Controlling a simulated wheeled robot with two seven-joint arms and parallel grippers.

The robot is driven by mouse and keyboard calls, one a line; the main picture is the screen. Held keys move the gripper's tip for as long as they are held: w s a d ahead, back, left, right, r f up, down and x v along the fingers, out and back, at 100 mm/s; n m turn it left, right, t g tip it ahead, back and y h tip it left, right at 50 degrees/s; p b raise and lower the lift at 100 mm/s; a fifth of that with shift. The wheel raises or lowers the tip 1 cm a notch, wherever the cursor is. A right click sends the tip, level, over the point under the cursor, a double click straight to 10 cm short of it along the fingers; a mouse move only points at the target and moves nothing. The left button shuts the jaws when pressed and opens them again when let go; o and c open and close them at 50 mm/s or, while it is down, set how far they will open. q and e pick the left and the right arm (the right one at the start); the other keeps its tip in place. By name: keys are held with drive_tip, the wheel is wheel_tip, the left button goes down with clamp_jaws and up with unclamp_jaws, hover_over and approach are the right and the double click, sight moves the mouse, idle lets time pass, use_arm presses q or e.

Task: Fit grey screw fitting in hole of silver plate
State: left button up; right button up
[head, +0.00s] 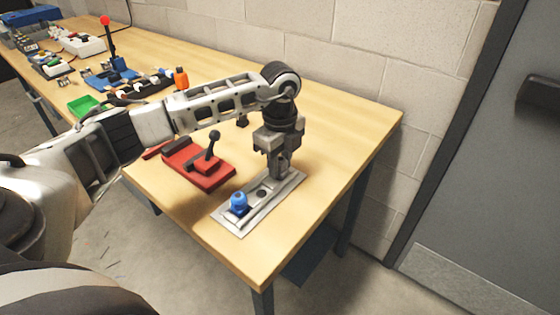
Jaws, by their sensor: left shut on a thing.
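The silver plate (236,223) lies on the wooden table near its right front corner. A dark hole (261,194) shows in its middle, and a blue fitting (238,203) stands at its near left end. My left gripper (277,172) points down over the far right end of the plate. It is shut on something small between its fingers. The held thing is mostly hidden by the fingers, so I cannot tell its shape or whether it touches the plate. My right gripper is not in view.
A red base with a black lever (202,168) sits left of the plate. A green tray (84,105), an orange-topped piece (181,78) and a blue stand with a red ball (119,68) lie farther left. The table (345,135) is clear right of my gripper, up to the block wall.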

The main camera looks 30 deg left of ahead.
use_arm(q)
drive_tip(key=shift+f, duration=0.25)
drive_tip(key=o, duration=1)
drive_tip(key=shift+o, duration=0.2)
wheel_tip(320, 180, up, 16)
drive_tip(key=shift+b, duration=0.35)
drive_tip(key=shift+s+f, duration=0.1)
